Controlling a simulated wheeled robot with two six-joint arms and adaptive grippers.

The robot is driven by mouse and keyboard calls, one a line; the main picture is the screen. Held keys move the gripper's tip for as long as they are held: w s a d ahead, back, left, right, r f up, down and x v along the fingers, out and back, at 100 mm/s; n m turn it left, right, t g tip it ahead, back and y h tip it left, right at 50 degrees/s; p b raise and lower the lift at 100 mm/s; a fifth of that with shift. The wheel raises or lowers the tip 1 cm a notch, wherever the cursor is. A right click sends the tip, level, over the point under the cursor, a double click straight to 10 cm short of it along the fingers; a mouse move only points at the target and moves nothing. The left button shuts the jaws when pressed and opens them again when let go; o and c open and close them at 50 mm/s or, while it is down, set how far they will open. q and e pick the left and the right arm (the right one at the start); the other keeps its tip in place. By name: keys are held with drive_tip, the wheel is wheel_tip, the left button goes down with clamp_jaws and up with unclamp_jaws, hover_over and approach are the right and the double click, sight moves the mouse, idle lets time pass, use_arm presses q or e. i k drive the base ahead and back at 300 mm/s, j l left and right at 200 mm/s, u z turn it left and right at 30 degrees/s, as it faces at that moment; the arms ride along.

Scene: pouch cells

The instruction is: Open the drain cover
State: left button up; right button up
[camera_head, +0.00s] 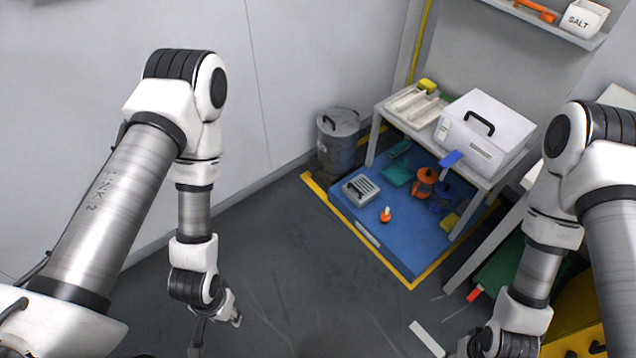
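A light grey, slotted square cover with a dark handle (361,188), which looks like the drain cover, lies at the left part of the blue mat (405,248). It lies flat, and whether it sits over an opening cannot be told. My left gripper (215,336) is low at the bottom left, with its fingers spread and nothing between them. It is well apart from the cover, to its lower left. My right gripper (478,347) is at the bottom edge, right of centre, partly cut off, and its fingers cannot be made out.
A lidded grey bin (338,145) stands behind the cover by the wall. A table (378,104) with a white box (487,128) overhangs the mat's back right. An orange-topped plug (385,215) and an orange canister (424,184) stand near the cover. The dark floor in front is mostly clear.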

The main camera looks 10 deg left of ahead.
sight(360, 189)
drive_tip(key=i+j+z, duration=0.35)
drive_tip(key=i, duration=0.3)
drive_tip(key=i+j+z, duration=0.3)
drive_tip(key=i+j, duration=0.2)
drive_tip(key=i+l, duration=0.05)
drive_tip(key=i, duration=0.05)
